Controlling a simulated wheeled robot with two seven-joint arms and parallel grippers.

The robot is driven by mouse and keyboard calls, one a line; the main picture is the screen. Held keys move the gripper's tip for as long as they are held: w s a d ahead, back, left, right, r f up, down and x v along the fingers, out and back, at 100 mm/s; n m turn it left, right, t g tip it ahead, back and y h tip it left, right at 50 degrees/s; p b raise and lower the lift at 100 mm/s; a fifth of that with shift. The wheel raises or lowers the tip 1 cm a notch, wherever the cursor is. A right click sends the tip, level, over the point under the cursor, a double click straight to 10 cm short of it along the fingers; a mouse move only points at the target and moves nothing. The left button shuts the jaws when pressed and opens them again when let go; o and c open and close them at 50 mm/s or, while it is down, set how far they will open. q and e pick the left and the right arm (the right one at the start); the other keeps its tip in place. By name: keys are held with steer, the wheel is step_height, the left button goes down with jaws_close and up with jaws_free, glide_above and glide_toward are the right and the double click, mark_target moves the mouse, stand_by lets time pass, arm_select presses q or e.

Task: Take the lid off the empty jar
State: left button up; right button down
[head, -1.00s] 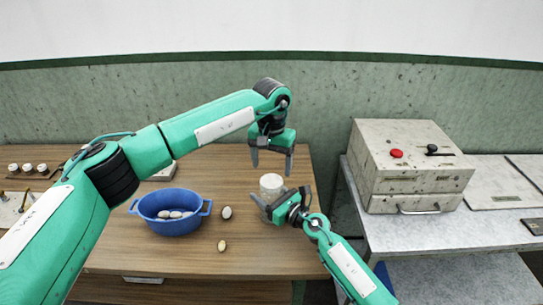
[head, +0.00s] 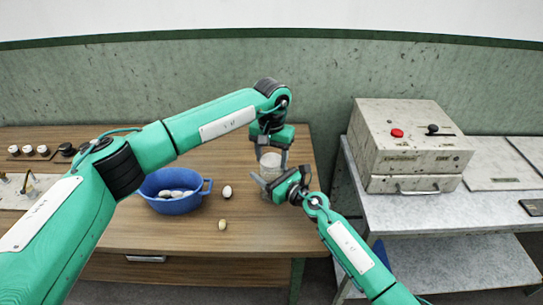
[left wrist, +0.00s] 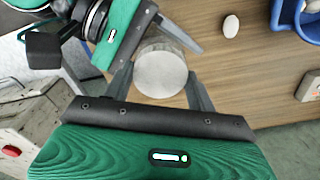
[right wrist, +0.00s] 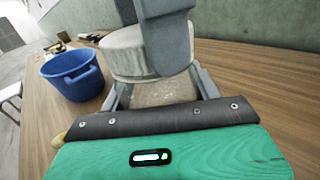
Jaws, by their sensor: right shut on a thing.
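The jar shows a pale round lid (head: 270,158) on a see-through body (right wrist: 155,93), upright near the table's right side. My right gripper (right wrist: 160,88) is shut on the jar body from the front, below the lid, with one finger on each side. My left gripper (left wrist: 160,90) points down over the jar. It is open, its fingers on either side of the pale lid (left wrist: 160,74). The lid sits on the jar in the right wrist view (right wrist: 125,52), where a grey left finger hides part of it. The jar's base is hidden.
A blue basin (head: 150,206) with several white cocoons stands left of the jar. Several small dark-and-white items stand back left. A grey box machine (head: 410,145) stands on the side table at right.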

arm_select(q)
steer(key=n, duration=1.8)
steer(key=shift+n, duration=0.4)
steer(key=n, duration=0.3)
steer(key=shift+r, duration=0.1)
steer(key=n, duration=0.4)
steer(key=shift+n, duration=0.3)
steer(key=n, duration=1.5)
steer(key=shift+n, duration=0.3)
steer(key=n, duration=1.2)
steer(key=shift+r, duration=0.1)
